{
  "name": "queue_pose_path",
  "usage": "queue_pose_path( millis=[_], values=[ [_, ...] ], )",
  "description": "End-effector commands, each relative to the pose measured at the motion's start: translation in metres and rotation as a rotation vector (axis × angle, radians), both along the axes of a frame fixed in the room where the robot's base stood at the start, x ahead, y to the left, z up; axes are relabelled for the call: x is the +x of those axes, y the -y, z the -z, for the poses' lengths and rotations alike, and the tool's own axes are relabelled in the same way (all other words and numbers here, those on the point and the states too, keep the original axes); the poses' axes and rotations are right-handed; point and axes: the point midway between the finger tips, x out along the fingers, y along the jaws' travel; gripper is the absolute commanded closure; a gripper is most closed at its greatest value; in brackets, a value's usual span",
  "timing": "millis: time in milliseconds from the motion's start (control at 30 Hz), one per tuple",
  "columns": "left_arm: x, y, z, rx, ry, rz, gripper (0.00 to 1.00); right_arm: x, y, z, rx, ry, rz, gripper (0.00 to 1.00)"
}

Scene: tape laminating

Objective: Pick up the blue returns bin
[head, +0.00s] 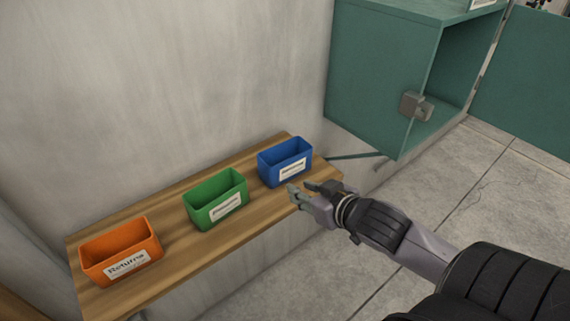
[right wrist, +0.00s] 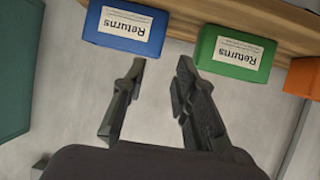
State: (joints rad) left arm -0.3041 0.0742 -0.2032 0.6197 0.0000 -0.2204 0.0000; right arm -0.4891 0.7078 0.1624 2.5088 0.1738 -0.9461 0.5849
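The blue returns bin (head: 271,170) stands upright at the right end of a wooden shelf, its white label facing outward. In the right wrist view the blue bin (right wrist: 156,35) is at the upper left, its label reading "Returns" upside down. My right gripper (head: 301,189) is open and empty, just in front of the bin at the shelf's front edge. In the right wrist view the two fingers of my right gripper (right wrist: 161,63) are spread with floor showing between them, and the tips are apart from the bin. My left gripper is not in view.
A green bin (head: 205,214) stands left of the blue one, and an orange bin (head: 140,244) is farther left on the wooden shelf (head: 255,221). A wall rises behind. A teal open cabinet (head: 378,75) is to the right of the shelf. Tiled floor lies in front.

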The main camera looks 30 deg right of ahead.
Motion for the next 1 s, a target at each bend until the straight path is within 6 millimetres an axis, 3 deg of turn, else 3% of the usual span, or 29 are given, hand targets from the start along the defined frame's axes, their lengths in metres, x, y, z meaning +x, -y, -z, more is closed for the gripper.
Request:
queue_pose_path(
  millis=[67,167,367,400,700,1000],
  values=[
    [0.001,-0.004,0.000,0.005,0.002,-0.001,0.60,0.009,0.000,-0.018,0.011,0.054,-0.019,0.73],
    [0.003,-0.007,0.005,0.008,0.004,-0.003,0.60,0.016,-0.001,-0.025,0.025,0.084,-0.030,0.73],
    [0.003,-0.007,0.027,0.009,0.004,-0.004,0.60,0.039,-0.001,-0.015,0.024,0.090,-0.030,0.73],
    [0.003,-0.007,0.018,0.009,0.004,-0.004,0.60,0.047,-0.001,-0.017,0.028,0.087,-0.027,0.73],
    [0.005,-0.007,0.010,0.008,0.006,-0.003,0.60,0.102,-0.002,0.006,0.029,0.084,-0.026,0.73],
    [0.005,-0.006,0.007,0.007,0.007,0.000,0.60,0.128,-0.003,0.018,0.026,0.083,-0.028,0.73]
  ],
)
